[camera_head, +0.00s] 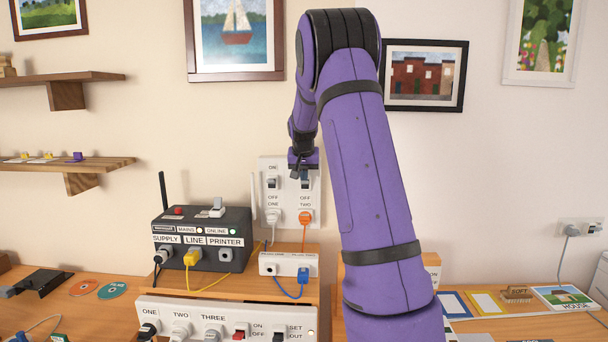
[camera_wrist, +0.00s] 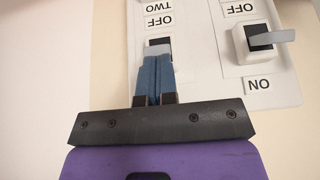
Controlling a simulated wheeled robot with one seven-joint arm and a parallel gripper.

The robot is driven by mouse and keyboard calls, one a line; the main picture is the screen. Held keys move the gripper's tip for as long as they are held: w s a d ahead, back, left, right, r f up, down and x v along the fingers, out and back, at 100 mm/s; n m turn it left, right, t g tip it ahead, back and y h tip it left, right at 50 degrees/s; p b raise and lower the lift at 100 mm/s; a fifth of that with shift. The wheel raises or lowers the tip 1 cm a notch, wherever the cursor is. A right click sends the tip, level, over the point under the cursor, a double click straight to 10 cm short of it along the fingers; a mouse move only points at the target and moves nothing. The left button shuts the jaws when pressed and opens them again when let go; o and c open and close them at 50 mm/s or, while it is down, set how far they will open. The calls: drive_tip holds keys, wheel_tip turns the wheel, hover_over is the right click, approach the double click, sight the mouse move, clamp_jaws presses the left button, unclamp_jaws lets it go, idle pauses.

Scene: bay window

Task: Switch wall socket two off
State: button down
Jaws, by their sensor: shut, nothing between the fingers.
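The white wall socket panel (camera_head: 287,236) hangs on the wall, with switch one (camera_head: 271,183) on the left and switch two on the right in the head view. The wrist view shows the panel (camera_wrist: 205,75) upside down, with switch one (camera_wrist: 262,40) on the right. My gripper (camera_head: 304,182) is at switch two, its blue fingers (camera_wrist: 154,66) shut with nothing between them. Their tips are at the light grey lever of switch two (camera_wrist: 158,48), just beside its OFF label. The fingers hide most of that switch, and I cannot tell its setting.
A white plug and an orange plug (camera_head: 305,217) sit in the panel below the switches. A white power strip (camera_head: 225,318) is in front. Framed pictures hang above.

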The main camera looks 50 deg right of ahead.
sight(304, 185)
drive_tip(key=shift+a, duration=0.1)
drive_tip(key=shift+s+a+f+t+h, duration=0.2)
drive_tip(key=shift+f+t+h, duration=0.2)
drive_tip(key=shift+f, duration=0.2)
drive_tip(key=shift+s+a+f+t+h, duration=0.2)
drive_tip(key=shift+f+t+h, duration=0.2)
drive_tip(key=shift+f, duration=0.2)
drive_tip(key=shift+s+a+f+t+h, duration=0.2)
drive_tip(key=shift+f+t+h, duration=0.1)
drive_tip(key=shift+f+h, duration=0.25)
drive_tip(key=shift+r, duration=0.15)
drive_tip(key=shift+r, duration=0.65)
